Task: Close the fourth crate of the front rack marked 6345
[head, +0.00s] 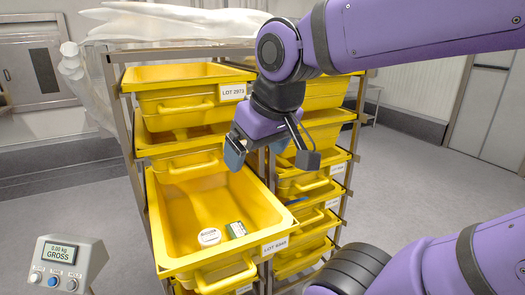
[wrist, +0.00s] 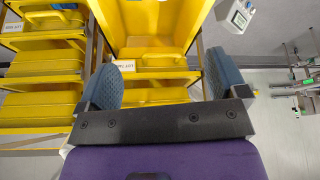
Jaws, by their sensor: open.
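A yellow crate (head: 190,215) is pulled far out of the front rack (head: 112,90), toward me. Its label (head: 275,244) starts with LOT; the number is small and looks like 6345, but I cannot read it surely.
Crates above, one labelled LOT 2973 (head: 232,92), sit in the rack. A second column of yellow crates (head: 305,190) stands at the right. A scale display (head: 66,262) is at the lower left. Grey floor is free at the right.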

